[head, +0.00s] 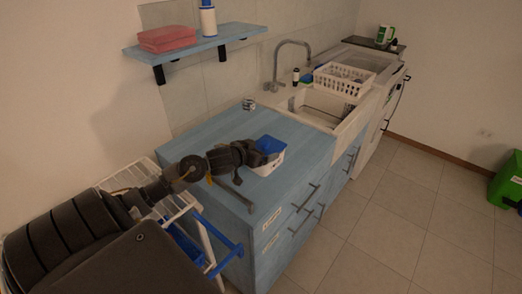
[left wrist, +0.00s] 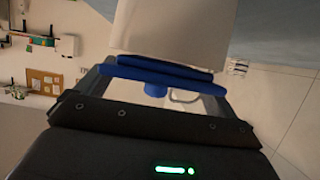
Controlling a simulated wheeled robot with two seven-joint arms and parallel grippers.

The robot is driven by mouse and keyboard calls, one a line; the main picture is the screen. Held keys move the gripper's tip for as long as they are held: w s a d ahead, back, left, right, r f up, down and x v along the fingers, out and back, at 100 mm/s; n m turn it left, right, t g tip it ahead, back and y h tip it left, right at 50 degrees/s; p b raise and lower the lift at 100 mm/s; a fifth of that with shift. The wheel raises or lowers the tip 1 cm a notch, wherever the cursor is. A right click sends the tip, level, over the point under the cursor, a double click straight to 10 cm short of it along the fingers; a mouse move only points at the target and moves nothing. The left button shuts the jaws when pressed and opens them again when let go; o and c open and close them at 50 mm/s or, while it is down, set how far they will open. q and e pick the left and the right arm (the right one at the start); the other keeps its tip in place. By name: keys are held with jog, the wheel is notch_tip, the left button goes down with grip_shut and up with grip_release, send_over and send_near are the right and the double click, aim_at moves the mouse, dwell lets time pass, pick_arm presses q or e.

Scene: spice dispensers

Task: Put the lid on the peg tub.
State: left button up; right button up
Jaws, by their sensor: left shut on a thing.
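The white tub (head: 267,168) stands on the blue counter near its front edge, partly hidden behind my left gripper (head: 264,155). The blue lid (head: 268,144) is at the top of the tub, in the grip of my left gripper. In the left wrist view the white tub wall (left wrist: 175,25) shows with the blue lid (left wrist: 125,73) across its end and a blue knob (left wrist: 155,90) between the fingers. The lid is at or very close to the tub's rim; I cannot tell if it is fully seated. My right gripper is not in view.
The blue counter (head: 213,138) holds a small can (head: 248,104) at the back. A sink with a tap (head: 290,55) and a white dish rack (head: 343,79) are to the right. A wall shelf (head: 200,44) with red cloths (head: 167,39) hangs above. A white rack (head: 130,178) stands at the left.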

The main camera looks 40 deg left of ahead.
aim_at(265, 142)
pick_arm(q)
jog(key=shift+f, duration=0.35)
dwell(0.3)
jog(key=o, duration=0.6)
jog(key=shift+o, duration=0.2)
jog(key=shift+r, duration=0.55)
jog(key=r, duration=0.3)
jog(key=shift+s+d+p, duration=0.15)
jog(key=shift+s+p, duration=0.05)
jog(key=shift+p, duration=0.2)
jog(key=s+d+r+p, duration=0.4)
jog(key=s+d+r, duration=0.4)
jog(key=s+r, duration=0.1)
jog(key=shift+s+d, duration=0.25)
jog(key=shift+s, duration=0.55)
jog(key=shift+f, duration=0.1)
